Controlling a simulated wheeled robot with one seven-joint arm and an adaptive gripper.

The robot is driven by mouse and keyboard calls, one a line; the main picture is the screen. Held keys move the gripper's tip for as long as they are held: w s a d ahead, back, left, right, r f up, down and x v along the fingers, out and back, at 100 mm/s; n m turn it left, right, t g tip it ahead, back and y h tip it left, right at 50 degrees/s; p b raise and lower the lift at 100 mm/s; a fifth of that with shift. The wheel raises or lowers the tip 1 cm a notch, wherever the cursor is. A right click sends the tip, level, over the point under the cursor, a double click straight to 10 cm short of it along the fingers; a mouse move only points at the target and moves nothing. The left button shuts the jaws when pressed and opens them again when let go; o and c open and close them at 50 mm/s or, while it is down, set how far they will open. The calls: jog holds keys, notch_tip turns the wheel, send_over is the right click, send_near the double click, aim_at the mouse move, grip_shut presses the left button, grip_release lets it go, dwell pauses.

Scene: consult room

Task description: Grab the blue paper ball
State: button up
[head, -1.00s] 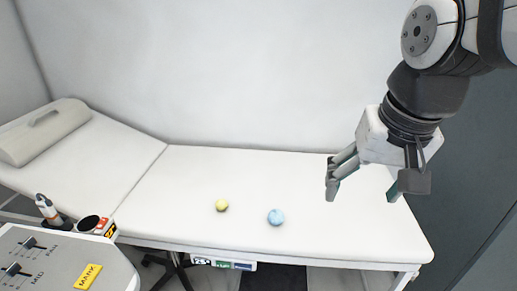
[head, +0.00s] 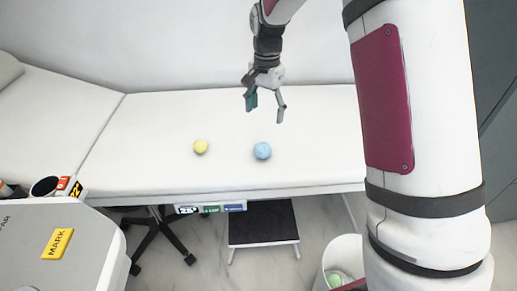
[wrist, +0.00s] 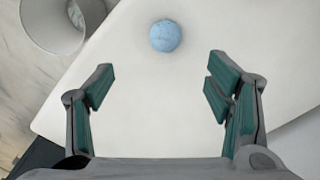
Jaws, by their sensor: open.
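The blue paper ball (head: 263,150) lies on the white exam couch (head: 310,165), near its front edge. In the wrist view the blue ball (wrist: 165,36) sits beyond the fingertips, about midway between them. My gripper (head: 265,108) is open and empty, above the couch and farther back than the ball in the head view. Its two fingers (wrist: 160,82) also show in the wrist view, spread wide apart and not touching the ball.
A yellow ball (head: 200,146) lies on the couch left of the blue one. A white bin (head: 345,254) stands on the floor at lower right, with a greenish thing inside. A black-topped step stool (head: 263,222) is below the couch.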

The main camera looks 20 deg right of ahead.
aim_at(264, 143)
jog(key=f, duration=0.3)
jog(key=w+f+b, duration=0.1)
jog(key=f, duration=0.6)
jog(key=shift+w+f, duration=0.15)
jog(key=shift+w, duration=0.05)
jog(key=shift+w+d+f+b, duration=0.1)
jog(key=shift+f+b, duration=0.25)
jog(key=shift+f, duration=1.15)
jog(key=shift+d+f+b, duration=0.1)
jog(key=shift+f+b, duration=0.25)
jog(key=shift+f, duration=1.15)
jog(key=c, duration=0.8)
